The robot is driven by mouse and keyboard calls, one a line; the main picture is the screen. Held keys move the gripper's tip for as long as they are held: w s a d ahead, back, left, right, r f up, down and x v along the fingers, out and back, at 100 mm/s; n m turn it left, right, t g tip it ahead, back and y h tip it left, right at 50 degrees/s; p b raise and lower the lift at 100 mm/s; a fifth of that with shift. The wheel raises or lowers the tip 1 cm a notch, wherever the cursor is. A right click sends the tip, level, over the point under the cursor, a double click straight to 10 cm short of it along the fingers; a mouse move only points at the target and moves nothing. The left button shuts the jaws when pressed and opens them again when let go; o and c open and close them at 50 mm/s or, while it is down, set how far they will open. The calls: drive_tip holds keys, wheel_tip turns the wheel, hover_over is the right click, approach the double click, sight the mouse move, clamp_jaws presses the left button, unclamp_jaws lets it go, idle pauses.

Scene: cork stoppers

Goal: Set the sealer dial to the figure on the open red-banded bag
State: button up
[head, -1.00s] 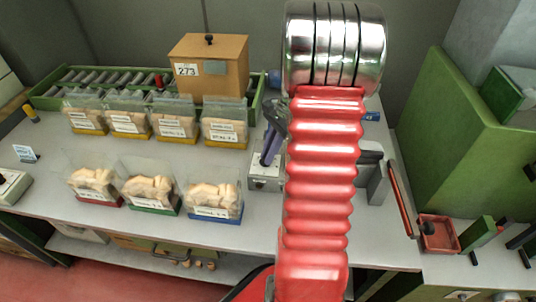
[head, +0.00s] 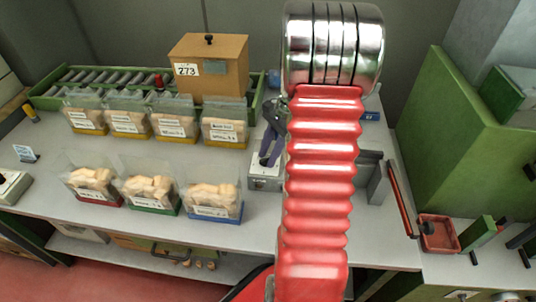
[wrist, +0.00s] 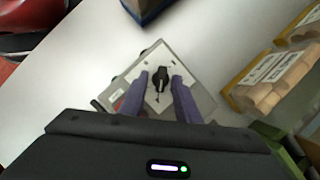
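The open red-banded bag (head: 92,186) stands at the front left of the bench in the head view, full of pale corks. Its white label is too small to read. The sealer (head: 262,184) is a small grey box right of the open bags, partly hidden by my arm. In the wrist view its pale top plate (wrist: 204,96) carries the black dial (wrist: 156,77); I cannot read its marks. My gripper (wrist: 159,79) is open, its two purple fingers apart on either side of the dial. It also shows above the sealer in the head view (head: 266,160).
Green-banded (head: 150,192) and blue-banded (head: 213,203) open bags stand between the red-banded bag and the sealer. Several yellow-banded bags (head: 173,128) stand behind. A wooden box marked 273 (head: 222,68) sits behind them. A red tray (head: 438,236) lies at the right.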

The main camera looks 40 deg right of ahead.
drive_tip(key=v, duration=1.3)
drive_tip(key=shift+d+r, duration=0.15)
drive_tip(key=shift+r, duration=0.2)
drive_tip(key=s+a+r+n+t+h, duration=0.1)
drive_tip(key=s+a+n, duration=0.1)
drive_tip(key=a+n, duration=0.4)
drive_tip(key=s+a+r+n+t+h, duration=0.2)
drive_tip(key=a+n, duration=0.5)
drive_tip(key=a, duration=1)
drive_tip(key=s+a+r+n+t+h, duration=0.1)
drive_tip(key=s+a+r+n, duration=0.1)
drive_tip(key=s+a+n, duration=0.2)
drive_tip(key=a+n, duration=0.3)
drive_tip(key=a, duration=0.4)
drive_tip(key=shift+a+r+t, duration=0.2)
drive_tip(key=shift+a+t, duration=0.1)
